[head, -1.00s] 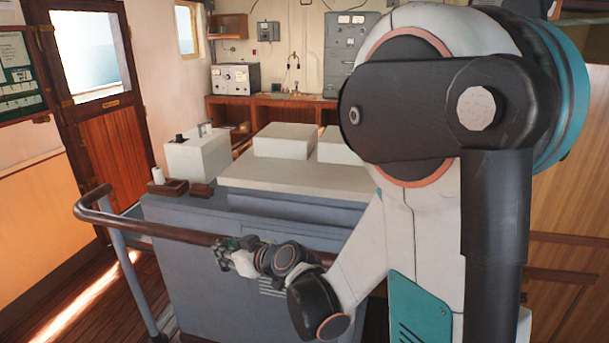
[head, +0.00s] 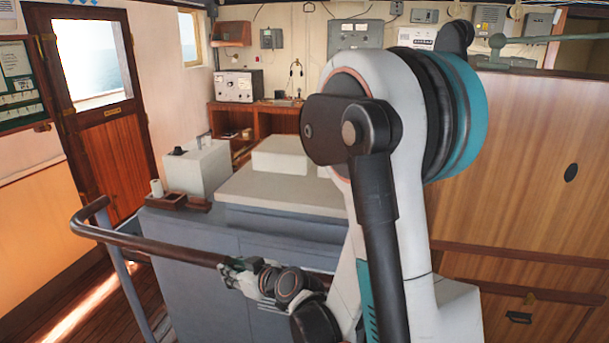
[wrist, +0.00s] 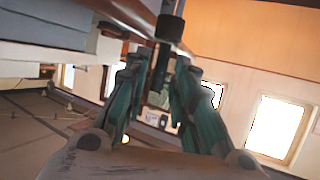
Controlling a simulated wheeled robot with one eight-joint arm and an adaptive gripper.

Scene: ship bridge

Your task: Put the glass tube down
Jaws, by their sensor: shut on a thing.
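My gripper (wrist: 161,68) is shut on a slim, dark-looking tube with a black cap (wrist: 171,28), which I take to be the glass tube. The tube sits between the two green fingers in the wrist view, its capped end pointing away past the fingertips. In the head view my gripper (head: 233,268) is small, at the near side of the blue-grey console, close to the brown handrail (head: 150,244). The tube cannot be made out there. Whether the gripper touches the rail is not clear.
The console (head: 195,240) carries a raised pale top (head: 280,190), a white box (head: 197,168) and a small wooden tray (head: 166,201) with a white cylinder (head: 157,188). The handrail runs along its near side. A door (head: 100,120) stands at left; wooden floor shows lower left.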

